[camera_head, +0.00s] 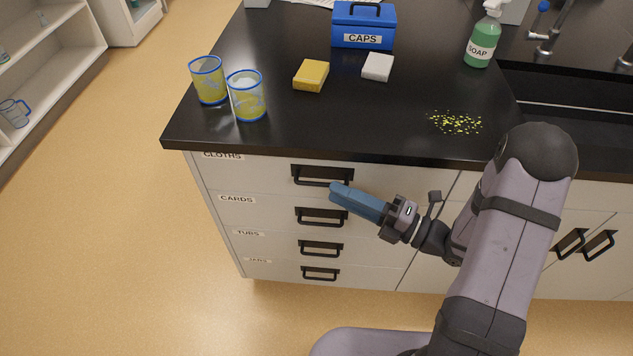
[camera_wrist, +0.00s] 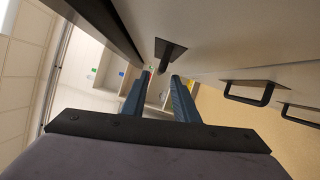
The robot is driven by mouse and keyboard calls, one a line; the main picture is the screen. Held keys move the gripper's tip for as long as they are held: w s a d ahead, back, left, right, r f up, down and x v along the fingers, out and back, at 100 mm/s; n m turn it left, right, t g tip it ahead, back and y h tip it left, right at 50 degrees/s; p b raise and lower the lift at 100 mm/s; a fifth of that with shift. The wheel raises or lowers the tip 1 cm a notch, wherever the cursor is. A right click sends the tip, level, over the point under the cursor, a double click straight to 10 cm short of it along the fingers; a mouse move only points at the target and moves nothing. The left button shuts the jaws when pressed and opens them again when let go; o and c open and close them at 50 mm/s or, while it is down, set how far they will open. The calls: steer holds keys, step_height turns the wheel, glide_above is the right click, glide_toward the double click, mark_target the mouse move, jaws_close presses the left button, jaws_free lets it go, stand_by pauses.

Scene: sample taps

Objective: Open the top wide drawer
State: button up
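The top wide drawer (camera_head: 255,173) is the upper one in the left stack under the dark worktop. It is labelled CLOTHS and looks closed. Its black bar handle (camera_head: 322,181) sits in the middle of its front. My gripper (camera_head: 338,190) has blue fingers, with its tips at the right end of this handle in the head view. In the wrist view my gripper (camera_wrist: 160,80) has its two fingers apart, with a handle (camera_wrist: 168,55) showing just beyond and between the tips. I cannot tell whether they touch.
Below are the CARDS handle (camera_head: 320,216) and further drawers. The worktop (camera_head: 370,125) overhangs just above. On it stand two yellow-filled cups (camera_head: 247,100), a yellow sponge (camera_head: 311,76), a white block (camera_head: 377,67), a blue CAPS box (camera_head: 363,26) and scattered yellow bits (camera_head: 456,123).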

mark_target(316, 183)
steer(key=shift+x, duration=3.3)
jaws_close()
